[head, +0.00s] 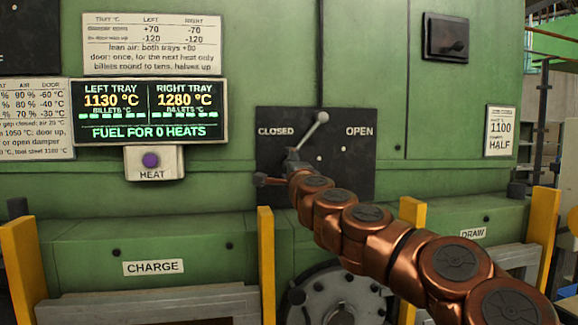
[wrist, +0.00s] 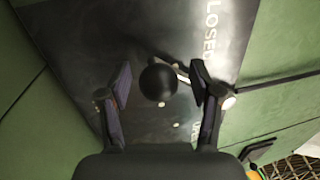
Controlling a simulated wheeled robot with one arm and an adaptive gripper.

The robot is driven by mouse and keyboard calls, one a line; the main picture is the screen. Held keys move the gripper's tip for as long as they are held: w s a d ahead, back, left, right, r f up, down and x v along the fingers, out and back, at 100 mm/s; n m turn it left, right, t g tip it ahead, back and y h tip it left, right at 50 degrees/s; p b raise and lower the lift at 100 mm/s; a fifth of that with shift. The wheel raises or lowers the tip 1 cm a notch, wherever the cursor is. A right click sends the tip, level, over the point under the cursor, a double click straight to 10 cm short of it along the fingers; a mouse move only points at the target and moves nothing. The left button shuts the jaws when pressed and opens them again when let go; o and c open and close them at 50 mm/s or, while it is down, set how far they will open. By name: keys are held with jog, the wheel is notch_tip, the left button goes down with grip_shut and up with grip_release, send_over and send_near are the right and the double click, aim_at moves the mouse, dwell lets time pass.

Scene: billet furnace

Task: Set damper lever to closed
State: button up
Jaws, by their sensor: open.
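The damper lever (head: 312,131) is a light metal rod on a dark plate (head: 360,180) marked CLOSED at left and OPEN at right. It slants down and left from its hub at the plate's upper middle, towards the CLOSED side. Its lower end is largely hidden by my gripper (head: 278,168). In the wrist view a black ball knob (wrist: 158,83) sits between the two fingers of my gripper (wrist: 160,78), with a gap on each side. The fingers are open and hold nothing.
A display (head: 150,112) and a HEAT button (head: 151,160) are left of the plate. A small dark switch box (head: 445,37) is at the upper right. Yellow posts (head: 266,260) and a round grey hub (head: 335,298) stand below. The wall beside the plate is flat.

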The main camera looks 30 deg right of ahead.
jog(key=v, duration=1.2)
dwell(0.6)
